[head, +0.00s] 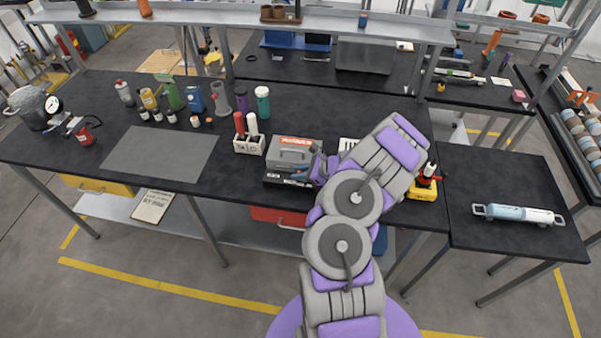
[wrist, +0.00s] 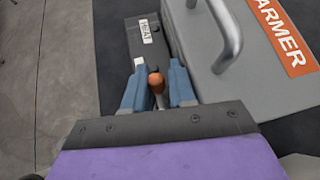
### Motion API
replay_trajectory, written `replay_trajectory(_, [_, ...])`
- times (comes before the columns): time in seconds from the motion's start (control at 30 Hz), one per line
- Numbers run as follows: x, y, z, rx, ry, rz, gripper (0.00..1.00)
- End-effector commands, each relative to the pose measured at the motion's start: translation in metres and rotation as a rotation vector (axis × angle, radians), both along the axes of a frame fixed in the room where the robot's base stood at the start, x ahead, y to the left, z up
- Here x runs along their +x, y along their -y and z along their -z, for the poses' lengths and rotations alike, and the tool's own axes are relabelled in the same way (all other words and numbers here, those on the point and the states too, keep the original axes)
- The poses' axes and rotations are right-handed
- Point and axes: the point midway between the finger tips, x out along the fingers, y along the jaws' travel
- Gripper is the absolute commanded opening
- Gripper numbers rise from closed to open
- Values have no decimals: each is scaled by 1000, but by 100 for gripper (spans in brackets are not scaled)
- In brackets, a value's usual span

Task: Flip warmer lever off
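The warmer (head: 294,151) is a grey box with a top handle and an orange label, standing near the front edge of the dark bench. In the wrist view the warmer (wrist: 205,58) fills the upper right. Beside it is a dark strip with a white HEAT label (wrist: 146,32). The lever (wrist: 156,82) has an orange-brown rounded tip and sits between the two blue fingers of my gripper (wrist: 157,72). The fingers are apart, one on each side of the lever; I cannot tell whether either touches it.
A white holder (head: 249,146) with red and white bottles stands left of the warmer. Several bottles and a grey mat (head: 160,153) are further left. A yellow-based item (head: 423,190) is right of my arm. A raised shelf (head: 230,18) spans the back of the bench.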

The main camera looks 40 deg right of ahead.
Motion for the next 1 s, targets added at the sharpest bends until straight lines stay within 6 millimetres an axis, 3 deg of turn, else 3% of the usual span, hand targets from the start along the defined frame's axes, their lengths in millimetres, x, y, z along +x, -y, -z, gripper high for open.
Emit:
replay_trajectory(0.27, [-15, 9, -14, 0, 2, 4, 24])
replay_trajectory(0.7, [-85, 50, -67, -3, 0, 4, 24])
replay_trajectory(1.0, [-117, 68, -92, 0, -1, 2, 24])
